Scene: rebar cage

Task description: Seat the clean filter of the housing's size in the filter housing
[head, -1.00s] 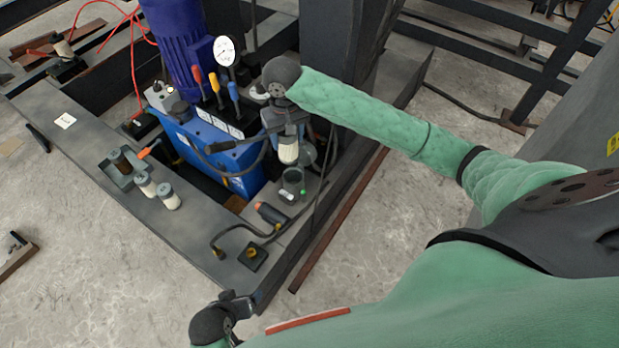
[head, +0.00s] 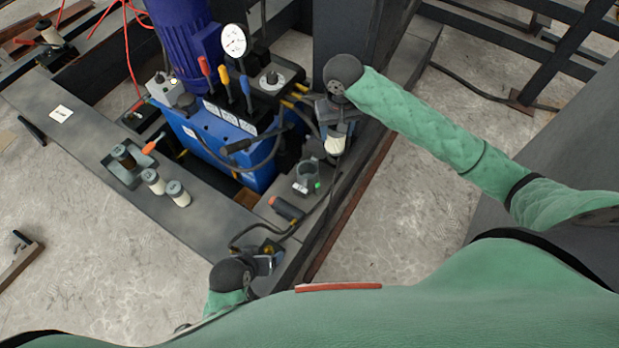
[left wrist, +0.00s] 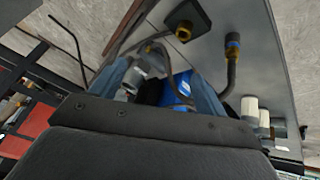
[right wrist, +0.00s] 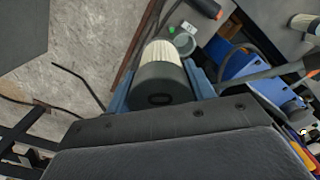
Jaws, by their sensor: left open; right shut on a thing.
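My right gripper (head: 335,113) is shut on a filter (head: 336,145), a white pleated cylinder with a dark cap. It holds the filter upright in the air, to the right of and above the filter housing (head: 307,178), an open grey cup. In the right wrist view the filter (right wrist: 165,52) hangs between the fingers, with the housing (right wrist: 184,44) beyond it. Two more white filters stand on the beam, one (head: 153,182) beside the other (head: 178,194). My left gripper (head: 266,264) is open near the beam's near end.
The blue power unit (head: 225,155) with levers and a gauge (head: 234,40) stands behind the housing. An orange-tipped dark handle (head: 288,208) lies in front of it. Black hoses run close by. A steel column (head: 350,30) rises behind my right gripper. The floor at right is open.

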